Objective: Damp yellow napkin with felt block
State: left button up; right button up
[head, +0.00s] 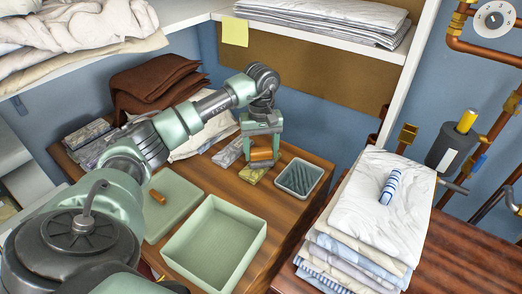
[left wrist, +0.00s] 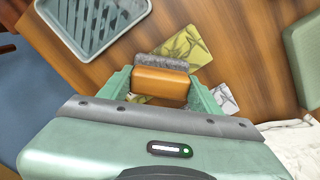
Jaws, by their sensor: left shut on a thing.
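My left gripper (head: 262,150) is shut on the felt block, an orange-brown wooden block (head: 261,156) with a grey felt face. In the left wrist view the block (left wrist: 160,82) sits between the fingers (left wrist: 160,88), its felt side (left wrist: 162,62) pointing away from the palm. The yellow napkin (head: 252,174), olive-yellow with a leaf pattern, lies on the wooden table directly by the block. It also shows in the left wrist view (left wrist: 192,46), partly hidden behind the block. I cannot tell whether felt and napkin touch. My right gripper is out of view.
A grey ribbed tray (head: 315,171) stands right of the napkin. A grey-white patterned cloth (head: 228,152) lies to its left. An open green box (head: 185,243) and a flat green lid (head: 176,209) are in front. A folded linen stack (head: 355,230) stands at right.

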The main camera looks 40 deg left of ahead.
pick_arm(q)
jog(key=shift+r+p, duration=2.5)
jog(key=shift+r, duration=0.95)
